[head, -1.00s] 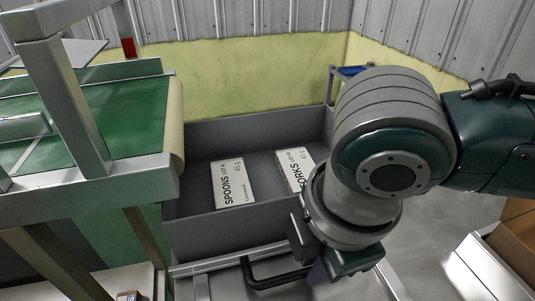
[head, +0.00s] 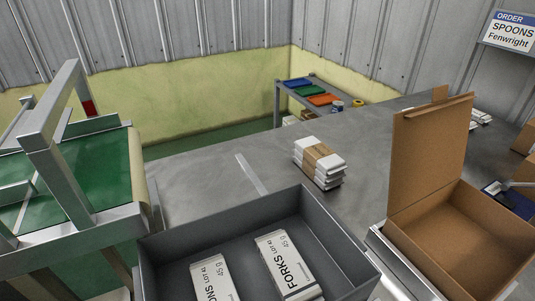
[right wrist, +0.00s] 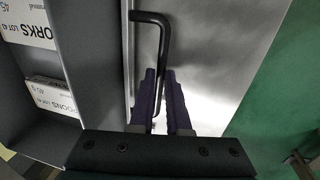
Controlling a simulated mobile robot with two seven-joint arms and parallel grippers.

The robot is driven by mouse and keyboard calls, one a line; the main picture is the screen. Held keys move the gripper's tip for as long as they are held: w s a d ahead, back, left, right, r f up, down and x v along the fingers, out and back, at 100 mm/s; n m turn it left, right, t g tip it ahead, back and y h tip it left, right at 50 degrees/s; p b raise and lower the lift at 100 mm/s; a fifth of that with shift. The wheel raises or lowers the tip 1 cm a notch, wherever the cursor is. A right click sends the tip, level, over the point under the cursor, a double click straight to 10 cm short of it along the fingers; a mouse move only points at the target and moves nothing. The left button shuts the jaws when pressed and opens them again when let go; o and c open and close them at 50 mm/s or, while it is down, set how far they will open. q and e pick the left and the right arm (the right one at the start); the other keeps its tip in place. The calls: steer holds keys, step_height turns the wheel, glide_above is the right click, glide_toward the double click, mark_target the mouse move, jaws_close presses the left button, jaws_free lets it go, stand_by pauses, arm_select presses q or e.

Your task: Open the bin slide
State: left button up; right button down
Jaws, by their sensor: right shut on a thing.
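The grey open bin (head: 220,228) is at the bottom of the head view, cut off by the lower edge. Inside lie a white FORKS carton (head: 287,262) and a white SPOONS carton (head: 212,280). In the right wrist view the bin (right wrist: 75,50) is on the left, with parts of both cartons showing. Its black bar handle (right wrist: 163,45) runs along the outside. My right gripper (right wrist: 163,75) is shut on this handle, with a purple finger on each side. It is outside the head view. My left gripper is in neither current view.
The green conveyor (head: 65,180) with its metal frame stands at the left. A grey table (head: 200,180) behind the bin bears a banded stack (head: 318,163). An open cardboard box (head: 450,235) stands at the right. A rack (head: 310,90) with coloured trays stands at the back.

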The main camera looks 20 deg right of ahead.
stand_by(0.3)
steer(key=c, duration=0.9)
jaws_free()
steer(key=shift+s+r+p, duration=0.3)
steer(key=shift+r+p, duration=0.25)
steer(key=shift+r, duration=1.1)
steer(key=shift+s+r+p, duration=0.35)
steer(key=shift+r+p, duration=0.2)
steer(key=shift+r, duration=1.05)
steer(key=shift+s+r+p, duration=0.3)
steer(key=shift+r+p, duration=0.25)
steer(key=shift+r, duration=1.1)
